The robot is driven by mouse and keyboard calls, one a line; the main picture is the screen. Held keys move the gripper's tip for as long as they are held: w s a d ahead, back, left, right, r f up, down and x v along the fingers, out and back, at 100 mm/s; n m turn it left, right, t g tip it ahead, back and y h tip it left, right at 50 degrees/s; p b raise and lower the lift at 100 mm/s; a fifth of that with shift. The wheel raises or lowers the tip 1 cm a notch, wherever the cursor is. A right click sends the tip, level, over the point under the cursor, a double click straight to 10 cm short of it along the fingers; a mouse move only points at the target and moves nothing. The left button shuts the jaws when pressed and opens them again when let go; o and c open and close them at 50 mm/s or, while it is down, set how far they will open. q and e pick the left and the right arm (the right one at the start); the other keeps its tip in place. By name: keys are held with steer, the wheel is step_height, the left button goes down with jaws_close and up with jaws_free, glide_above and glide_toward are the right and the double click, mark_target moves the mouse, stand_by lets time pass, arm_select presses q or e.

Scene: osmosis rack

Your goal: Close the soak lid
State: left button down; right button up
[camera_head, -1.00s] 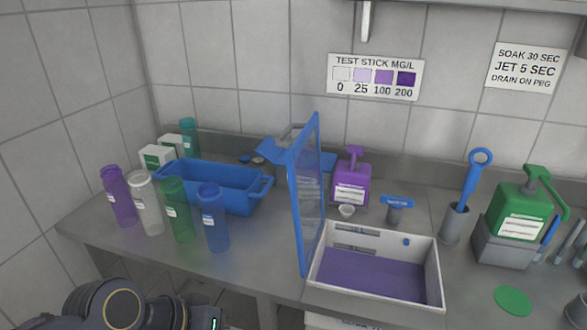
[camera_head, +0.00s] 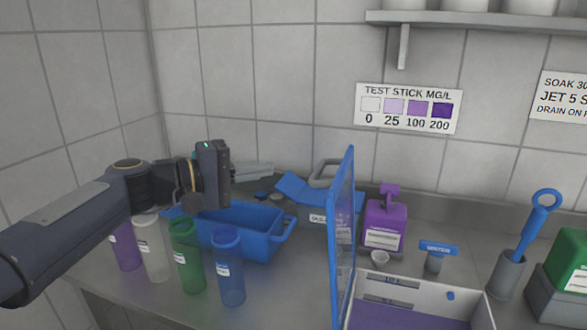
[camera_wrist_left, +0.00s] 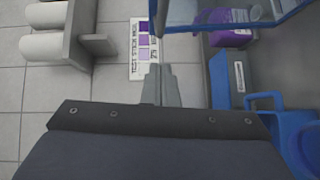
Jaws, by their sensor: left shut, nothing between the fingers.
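The soak lid (camera_head: 342,225) is a clear panel in a blue frame. In the head view it stands upright along the left side of the white soak box (camera_head: 480,312), which holds purple liquid and is cut off by the bottom edge. My left gripper (camera_head: 268,169) is shut and empty, raised above the blue tub, left of the lid and apart from it. Its fingers point right, toward the lid. In the left wrist view the closed fingers (camera_wrist_left: 154,72) show at centre, and the blue lid frame (camera_wrist_left: 225,24) crosses the top. My right gripper is not in view.
Several bottles, including a blue one (camera_head: 228,268), stand in front of the blue tub (camera_head: 245,235). Behind the lid are a blue-topped container (camera_head: 310,192) and a purple pump bottle (camera_head: 384,225). A shelf (camera_head: 470,20) juts from the wall above.

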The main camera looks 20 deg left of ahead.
arm_select(q)
steer(key=w+d, duration=0.2)
steer(key=d, duration=0.4)
steer(key=shift+d+f+p, duration=0.2)
steer(key=shift+f+p, duration=0.1)
steer(key=shift+p, duration=0.1)
